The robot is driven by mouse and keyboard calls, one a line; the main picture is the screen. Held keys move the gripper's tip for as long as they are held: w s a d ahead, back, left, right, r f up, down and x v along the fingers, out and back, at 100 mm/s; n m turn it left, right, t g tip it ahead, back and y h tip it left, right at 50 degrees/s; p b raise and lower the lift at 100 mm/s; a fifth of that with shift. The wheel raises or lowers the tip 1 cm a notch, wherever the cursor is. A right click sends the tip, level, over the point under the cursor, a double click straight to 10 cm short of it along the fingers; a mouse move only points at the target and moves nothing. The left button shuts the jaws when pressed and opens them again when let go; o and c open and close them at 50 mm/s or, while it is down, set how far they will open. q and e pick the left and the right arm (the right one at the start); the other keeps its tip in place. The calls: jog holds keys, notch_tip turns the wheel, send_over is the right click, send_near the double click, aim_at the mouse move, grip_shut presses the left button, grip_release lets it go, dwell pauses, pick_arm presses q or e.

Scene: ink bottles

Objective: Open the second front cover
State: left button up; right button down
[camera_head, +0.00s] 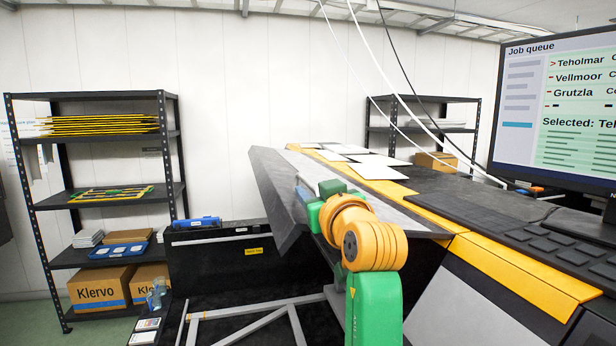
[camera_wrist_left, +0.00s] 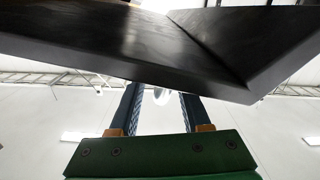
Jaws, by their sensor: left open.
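A long dark grey cover panel (camera_head: 275,195) stands out at a slant from the left side of the large machine in the head view. My left arm reaches up to it, and my left gripper (camera_head: 303,196) is at the panel, largely hidden by my own wrist. In the left wrist view my left gripper (camera_wrist_left: 162,94) is open, with nothing seen between its two fingers. The dark panel's edge (camera_wrist_left: 130,70) crosses just above and in front of the fingertips; I cannot tell whether they touch it. My right gripper is out of view.
The machine's yellow edge strip (camera_head: 525,268) and dark top lie to the right, below a monitor (camera_head: 560,115). White sheets (camera_head: 378,171) lie on the machine. A shelf (camera_head: 100,205) with boxes stands at the left, and a black case (camera_head: 215,265) stands behind the frame legs.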

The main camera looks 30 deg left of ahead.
aim_at(308, 182)
pick_arm(q)
jog(key=p+x, duration=0.1)
jog(key=x, duration=0.2)
jog(key=shift+w+a+r+p, duration=0.1)
jog(key=shift+a+r+p, duration=0.1)
jog(key=shift+p, duration=0.1)
jog(key=shift+w+a+f, duration=0.2)
jog(key=shift+a+f, duration=0.05)
jog(key=shift+d, duration=0.1)
jog(key=c, duration=0.4)
jog(key=shift+s+r, duration=0.1)
grip_shut()
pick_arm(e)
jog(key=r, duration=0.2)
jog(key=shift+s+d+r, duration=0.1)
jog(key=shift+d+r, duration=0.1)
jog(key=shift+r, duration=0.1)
